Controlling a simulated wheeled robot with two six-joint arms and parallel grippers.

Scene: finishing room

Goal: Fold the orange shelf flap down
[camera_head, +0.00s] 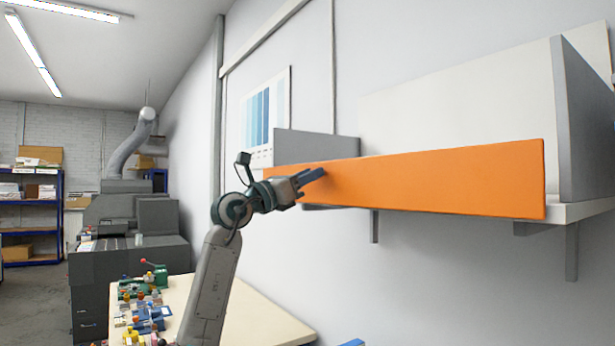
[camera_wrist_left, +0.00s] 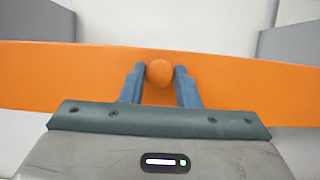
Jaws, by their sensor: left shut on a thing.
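The orange shelf flap (camera_head: 430,182) stands upright along the front edge of a wall shelf (camera_head: 584,210). My left gripper (camera_head: 316,176) is at the flap's left part in the head view. In the left wrist view the orange flap (camera_wrist_left: 70,76) runs across the picture. A round orange knob (camera_wrist_left: 159,73) on the flap sits between the two blue fingers of my left gripper (camera_wrist_left: 160,78), which are shut on it. In the head view the knob is hidden behind the fingers. My right gripper is in neither view.
Grey panels (camera_head: 585,125) stand at the shelf's ends, with brackets (camera_head: 572,252) below it. A table (camera_head: 255,315) with several small colourful items (camera_head: 148,308) is below left. A grey machine (camera_head: 130,240) stands farther back. The space in front of the flap looks clear.

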